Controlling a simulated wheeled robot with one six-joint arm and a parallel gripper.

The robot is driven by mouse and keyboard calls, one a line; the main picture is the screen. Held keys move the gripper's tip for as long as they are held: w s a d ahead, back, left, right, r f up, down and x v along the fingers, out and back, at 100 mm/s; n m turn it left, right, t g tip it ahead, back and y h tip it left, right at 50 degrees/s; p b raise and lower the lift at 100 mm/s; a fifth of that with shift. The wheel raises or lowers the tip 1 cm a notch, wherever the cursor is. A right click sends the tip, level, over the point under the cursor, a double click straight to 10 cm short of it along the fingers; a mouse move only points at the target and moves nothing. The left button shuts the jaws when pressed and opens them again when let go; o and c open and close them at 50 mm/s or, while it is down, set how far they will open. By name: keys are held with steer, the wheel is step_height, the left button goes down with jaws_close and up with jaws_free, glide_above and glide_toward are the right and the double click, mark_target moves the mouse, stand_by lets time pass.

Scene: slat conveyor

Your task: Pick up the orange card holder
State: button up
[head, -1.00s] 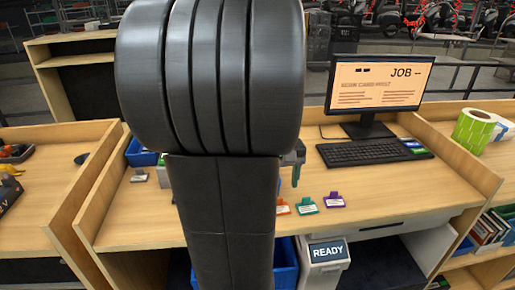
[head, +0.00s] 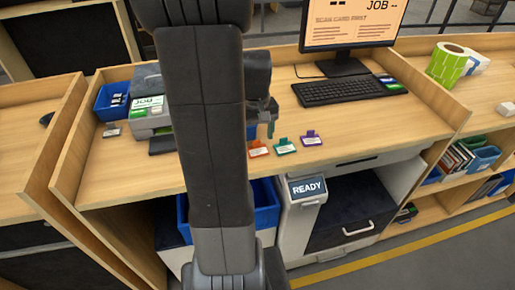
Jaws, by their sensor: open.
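The orange card holder (head: 258,149) lies on the wooden desk, just right of my arm in the head view. It is the leftmost of three small holders in a row. The green card holder (head: 285,146) is to its right, and the purple card holder (head: 311,138) is further right. My gripper (head: 266,128) is above and slightly behind the orange holder, partly hidden by my arm. Its fingers point down, open, and it appears empty.
A monitor (head: 350,25) and keyboard (head: 345,90) stand at the back right of the desk (head: 400,130). A printer-like device (head: 150,122) and blue bin (head: 112,100) are on the left. Blue bins (head: 265,205) and a READY unit (head: 307,190) sit below the front edge.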

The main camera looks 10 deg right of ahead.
mark_target(257, 141)
steer(key=shift+w+f, duration=0.15)
steer(key=shift+f, duration=1.6)
steer(key=c, duration=0.7)
steer(key=shift+c, duration=0.2)
steer(key=shift+r, duration=0.15)
